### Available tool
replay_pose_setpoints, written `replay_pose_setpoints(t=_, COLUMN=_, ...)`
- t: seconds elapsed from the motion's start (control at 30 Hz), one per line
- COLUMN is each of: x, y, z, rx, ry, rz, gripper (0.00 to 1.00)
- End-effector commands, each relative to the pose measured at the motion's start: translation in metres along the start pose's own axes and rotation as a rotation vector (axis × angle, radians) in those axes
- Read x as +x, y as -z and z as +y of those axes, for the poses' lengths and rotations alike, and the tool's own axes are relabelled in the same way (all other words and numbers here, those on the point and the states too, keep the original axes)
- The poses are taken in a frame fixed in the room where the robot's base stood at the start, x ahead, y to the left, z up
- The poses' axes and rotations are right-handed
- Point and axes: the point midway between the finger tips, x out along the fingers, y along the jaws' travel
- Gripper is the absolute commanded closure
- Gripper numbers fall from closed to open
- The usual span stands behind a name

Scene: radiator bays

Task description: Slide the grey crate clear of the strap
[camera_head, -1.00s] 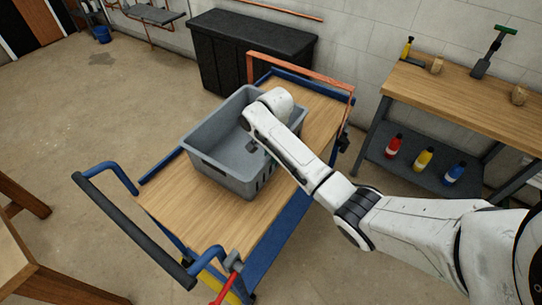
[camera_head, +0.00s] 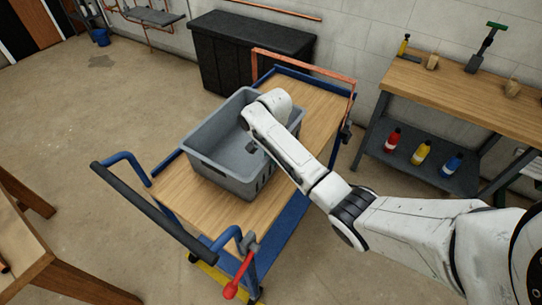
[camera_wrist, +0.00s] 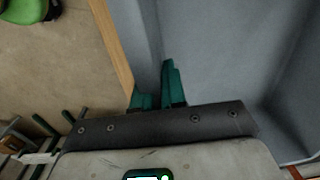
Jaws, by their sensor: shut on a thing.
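The grey crate (camera_head: 218,178) is an open, empty-looking plastic box on the wooden deck (camera_head: 225,218) of a blue trolley. An orange-brown band (camera_head: 305,66) stands as a hoop over the trolley's far end, behind the crate and apart from it in the picture; it looks like the strap. My arm reaches over the crate's right side. In the wrist view, my gripper's teal fingers (camera_wrist: 157,94) are closed on the crate's wall (camera_wrist: 146,45). In the head view my wrist hides the fingertips.
The trolley's dark push handle (camera_head: 150,210) and a red-knobbed lever (camera_head: 238,275) are at the near end. A workbench (camera_head: 470,95) with bottles on its lower shelf stands right. A black chest (camera_head: 250,55) is behind. A wooden table (camera_head: 30,265) is near left.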

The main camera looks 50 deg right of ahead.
Motion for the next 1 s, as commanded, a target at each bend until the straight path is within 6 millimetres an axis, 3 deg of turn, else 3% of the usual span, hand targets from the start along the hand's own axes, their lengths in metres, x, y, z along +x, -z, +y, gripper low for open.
replay_pose_setpoints(t=0.13, x=-0.001, y=0.0, z=-0.001, rx=-0.002, ry=0.001, rz=0.001, gripper=1.0)
replay_pose_setpoints(t=0.17, x=-0.001, y=0.0, z=-0.001, rx=-0.002, ry=0.001, rz=0.001, gripper=0.88)
replay_pose_setpoints(t=0.47, x=0.0, y=0.0, z=0.0, rx=-0.001, ry=0.0, rz=0.0, gripper=0.59)
replay_pose_setpoints(t=0.77, x=-0.002, y=0.0, z=0.0, rx=-0.001, ry=0.001, rz=0.0, gripper=0.59)
replay_pose_setpoints(t=1.0, x=-0.032, y=0.0, z=-0.001, rx=-0.002, ry=0.004, rz=0.002, gripper=0.59)
